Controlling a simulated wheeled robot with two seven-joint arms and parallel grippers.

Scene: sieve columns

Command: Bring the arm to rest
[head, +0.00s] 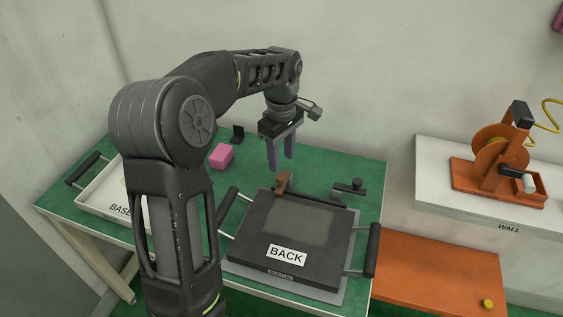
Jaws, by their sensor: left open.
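My left arm rises in the foreground and bends over to the right at the top. My left gripper (281,164) points down, open, with nothing seen between its two fingers. It hangs above the back part of the green table (334,169), behind a dark sieve frame marked BACK (322,266). A brown piece (283,183) stands at the frame's back edge, just below the fingers in the picture. Whether the fingertips touch anything cannot be told. My right gripper is not in view.
A pink block (221,156) lies left of the gripper. A white tray marked BASE (98,206) is at left, partly hidden by my arm. A black clamp (348,187) is at the frame's back right. An orange crank device (497,160) stands on the white WALL ledge (440,195).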

